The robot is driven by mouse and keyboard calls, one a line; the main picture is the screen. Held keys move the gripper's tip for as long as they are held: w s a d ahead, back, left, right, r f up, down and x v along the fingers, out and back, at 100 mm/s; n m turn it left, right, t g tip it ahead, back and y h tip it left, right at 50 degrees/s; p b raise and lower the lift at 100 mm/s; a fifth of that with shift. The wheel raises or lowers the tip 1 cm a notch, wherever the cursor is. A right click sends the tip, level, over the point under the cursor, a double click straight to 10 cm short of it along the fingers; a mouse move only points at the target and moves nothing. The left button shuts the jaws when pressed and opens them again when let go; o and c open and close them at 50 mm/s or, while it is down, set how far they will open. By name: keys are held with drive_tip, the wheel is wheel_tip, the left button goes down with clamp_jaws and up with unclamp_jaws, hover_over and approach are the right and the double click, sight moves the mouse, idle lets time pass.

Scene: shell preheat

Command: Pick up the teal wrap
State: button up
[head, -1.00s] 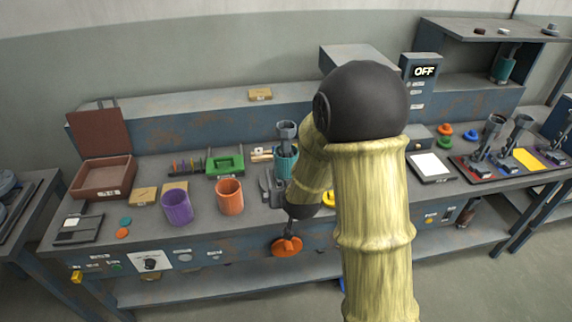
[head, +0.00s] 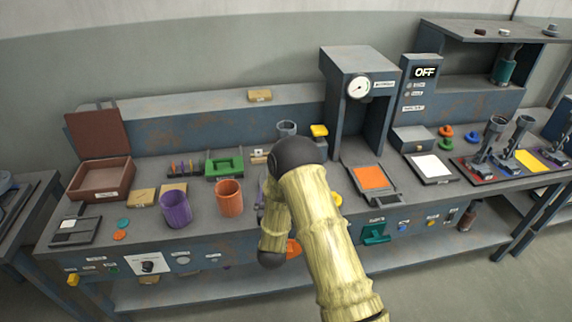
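The bench's teal wrap is hidden behind the dark joint of my arm. A grey cylinder top (head: 287,129), which stood above the teal wrap in the earlier frame, shows just over that joint. Another teal sleeve (head: 503,70) is on a dark piece in the shelf bay at upper right. My gripper is mostly hidden behind my forearm. Only a dark sliver (head: 260,194), apparently part of it, shows at the arm's left edge, right of the orange cup. I cannot see its fingertips or whether it holds anything.
A purple cup (head: 176,208) and an orange cup (head: 229,196) stand left of my arm. A green holder (head: 224,163) lies behind them. A press-like station with a gauge (head: 357,87) and an orange pad (head: 370,177) are to the right. A brown open box (head: 101,180) is at left.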

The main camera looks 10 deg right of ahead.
drive_tip(key=shift+w, duration=0.1)
drive_tip(key=p+x, duration=0.3)
drive_tip(key=x, duration=0.9)
drive_tip(key=shift+d, duration=0.1)
drive_tip(key=shift+w+r+p, duration=0.2)
drive_tip(key=shift+p, duration=0.1)
drive_tip(key=x, duration=0.1)
drive_tip(key=p+x, duration=0.1)
drive_tip(key=x, duration=0.1)
drive_tip(key=shift+w+d+r+p, duration=0.3)
drive_tip(key=shift+w+d+p, duration=0.05)
drive_tip(key=shift+p, duration=0.05)
drive_tip(key=shift+w+d, duration=0.1)
drive_tip(key=shift+w, duration=0.4)
